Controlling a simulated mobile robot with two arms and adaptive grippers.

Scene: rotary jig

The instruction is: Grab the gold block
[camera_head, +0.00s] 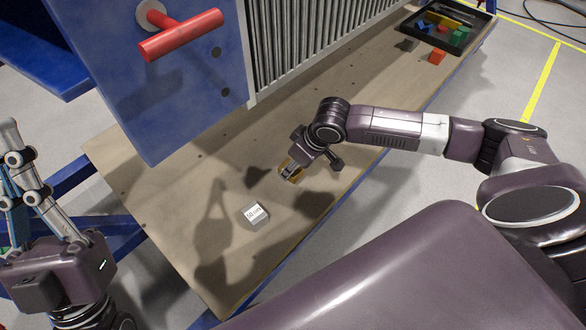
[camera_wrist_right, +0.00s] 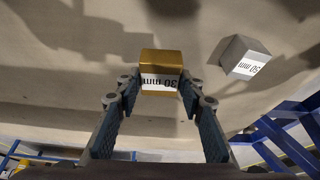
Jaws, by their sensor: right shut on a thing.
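The gold block (camera_wrist_right: 161,62) carries a white label reading 30 mm. It sits between the fingertips of my right gripper (camera_wrist_right: 158,92), which is shut on it. In the head view the gold block (camera_head: 288,170) shows at the end of my right arm, partly covered by the gripper (camera_head: 292,172), over the wooden table (camera_head: 180,200). My left gripper (camera_head: 35,185) is at the lower left, pointing up, away from the block. No object shows in it, and its finger gap is unclear.
A grey block (camera_head: 255,214) with a white label lies on the table nearby, also in the wrist view (camera_wrist_right: 240,55). A blue panel (camera_head: 185,85) with a red handle (camera_head: 180,35) stands behind.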

